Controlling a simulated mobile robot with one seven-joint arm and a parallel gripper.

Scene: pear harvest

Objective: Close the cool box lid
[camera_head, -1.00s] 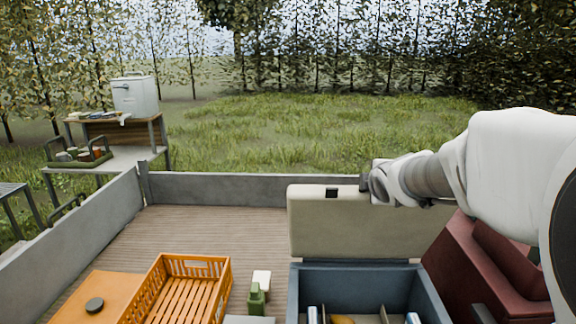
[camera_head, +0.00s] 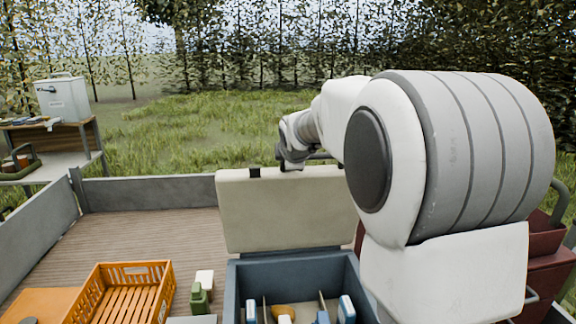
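The blue cool box (camera_head: 232,288) stands at the bottom centre. Its cream lid (camera_head: 285,215) is raised about upright on the hinge at the box's far edge, with a small dark latch (camera_head: 255,172) on its top edge. Inside the box I see a yellow pear-like item (camera_head: 283,311) and several blue-and-white pieces. My gripper (camera_head: 287,162) is at the lid's upper edge, right of the latch; my arm comes in from the right. The fingers are small and partly hidden, so I cannot tell whether they touch or grip the lid.
An orange crate (camera_head: 122,267) and a green bottle (camera_head: 199,298) stand left of the box on the wooden bed. A dark red case (camera_head: 545,262) is at the right, partly behind my arm. Grey side boards (camera_head: 150,190) edge the bed.

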